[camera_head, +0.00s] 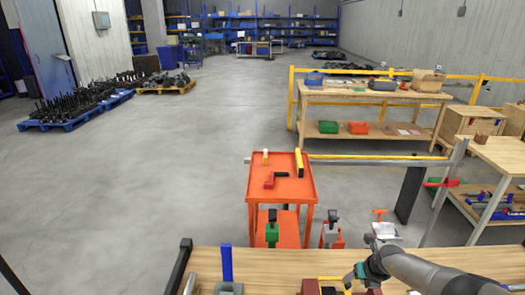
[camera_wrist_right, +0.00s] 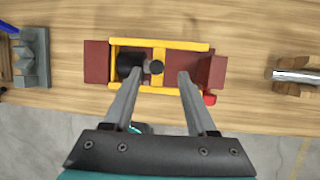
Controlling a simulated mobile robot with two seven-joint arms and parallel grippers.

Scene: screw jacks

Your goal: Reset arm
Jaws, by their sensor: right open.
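My right gripper (camera_head: 352,278) is over the wooden workbench at the bottom of the head view, with its arm coming in from the right. In the right wrist view the right gripper (camera_wrist_right: 157,78) is open, its two fingers apart and nothing held between them. Below the fingers lies a dark red and yellow screw jack (camera_wrist_right: 205,62) with a black cylinder and a dark round knob. The jack also shows partly in the head view (camera_head: 312,287), cut off by the lower edge. I cannot tell the fingers' height above it. My left gripper is not in view.
On the workbench (camera_head: 260,262) a grey block with a blue post (camera_head: 226,264) stands left of the jack. Beyond the bench are an orange cart (camera_head: 283,162) carrying red and yellow tools, a green jack (camera_head: 272,230) and a grey-red jack (camera_head: 332,234). Open floor lies left.

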